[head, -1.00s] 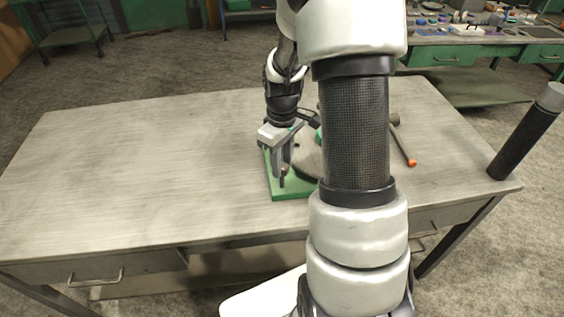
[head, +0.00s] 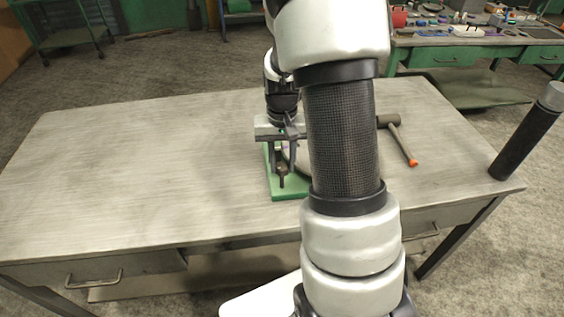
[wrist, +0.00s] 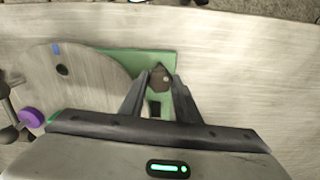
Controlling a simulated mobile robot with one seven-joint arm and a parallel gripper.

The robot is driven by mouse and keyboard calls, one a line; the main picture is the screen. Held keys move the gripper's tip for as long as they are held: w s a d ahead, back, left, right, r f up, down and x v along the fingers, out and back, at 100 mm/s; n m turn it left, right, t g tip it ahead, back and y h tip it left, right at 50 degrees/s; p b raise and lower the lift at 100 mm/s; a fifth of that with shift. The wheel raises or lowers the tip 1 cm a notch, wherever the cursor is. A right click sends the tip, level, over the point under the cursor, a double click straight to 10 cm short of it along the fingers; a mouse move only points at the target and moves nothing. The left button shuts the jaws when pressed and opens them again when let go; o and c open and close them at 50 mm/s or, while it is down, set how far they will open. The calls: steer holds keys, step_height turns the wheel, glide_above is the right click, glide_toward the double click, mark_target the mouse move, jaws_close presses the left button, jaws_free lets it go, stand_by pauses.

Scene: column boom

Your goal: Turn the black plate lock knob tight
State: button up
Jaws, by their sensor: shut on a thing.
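The black plate lock knob (wrist: 160,78) shows between my fingertips in the wrist view. My gripper (wrist: 161,83) is shut on it, one finger on each side. The knob stands near the front of a green base (head: 290,193) on the table. In the head view the knob (head: 282,174) is a small dark upright piece, and my gripper (head: 282,163) reaches down to it from above. A round grey plate (wrist: 85,78) lies beside it on the green base; my arm hides most of the plate in the head view.
A hammer (head: 398,137) with an orange handle end lies to the right on the table (head: 140,160). A dark cylinder with a grey top (head: 525,130) stands at the table's right edge. The table's left side is clear.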

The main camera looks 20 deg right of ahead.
steer(key=m, duration=0.4)
steer(key=shift+r+m+p, duration=0.1)
steer(key=shift+m+p, duration=0.6)
steer(key=shift+m, duration=1.2)
steer(key=o, duration=1)
steer(key=shift+o, duration=0.2)
step_height(320, 180, up, 17)
steer(key=p, duration=0.1)
steer(key=shift+r, duration=0.15)
